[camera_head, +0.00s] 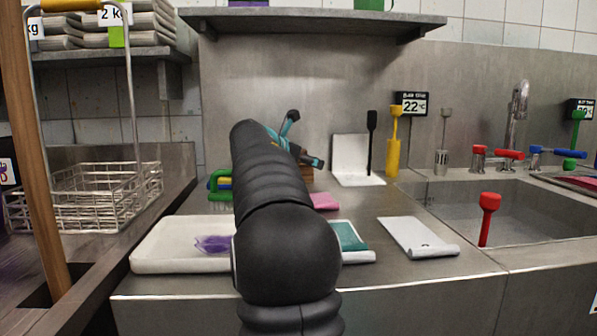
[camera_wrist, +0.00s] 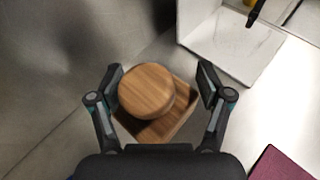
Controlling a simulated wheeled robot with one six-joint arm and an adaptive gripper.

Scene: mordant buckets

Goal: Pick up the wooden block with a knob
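The wooden block with a round knob (camera_wrist: 147,90) is in the middle of the wrist view. Its knob faces the camera and its square base (camera_wrist: 178,122) shows below and to the right. My gripper (camera_wrist: 161,83) is open, with one finger on each side of the block. The left finger is close to the knob; a gap shows between the knob and the right finger. In the head view my gripper (camera_head: 303,142) is over the back of the counter, partly hidden by my black arm. Only a small brown part of the block (camera_head: 307,174) shows there.
A white marble stand (camera_head: 351,155) with a black utensil (camera_head: 371,135) is right of the block. A yellow tool (camera_head: 393,145) stands beyond it. A white tray (camera_head: 165,246) and folded cloths (camera_head: 417,236) lie in front. The sink (camera_head: 525,215) is at right.

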